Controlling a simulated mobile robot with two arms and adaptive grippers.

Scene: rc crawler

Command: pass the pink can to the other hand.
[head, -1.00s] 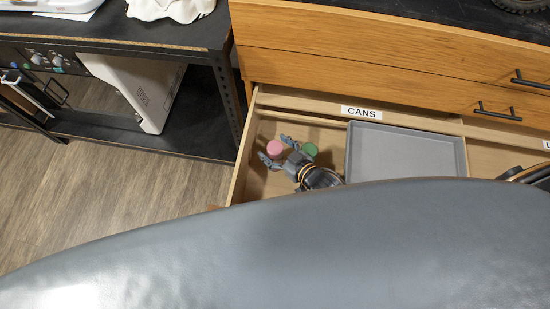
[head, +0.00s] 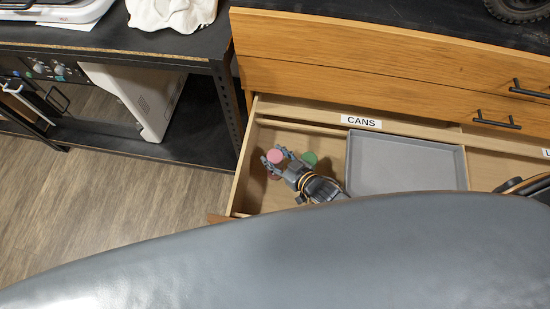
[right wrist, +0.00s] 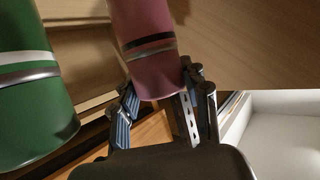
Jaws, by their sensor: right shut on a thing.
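The pink can (head: 275,157) is in the open drawer's left compartment, near its left side. My right gripper (head: 278,166) is shut on it. In the right wrist view the pink can (right wrist: 150,50) stands between the two fingers (right wrist: 158,105). Whether it touches the drawer floor is not clear. My left gripper is not in view.
A green can (head: 309,158) stands just right of my gripper and shows large in the right wrist view (right wrist: 35,90). A grey tray (head: 405,187) lies in the drawer (head: 243,180) under the CANS label. A dark bench (head: 100,38) stands at left.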

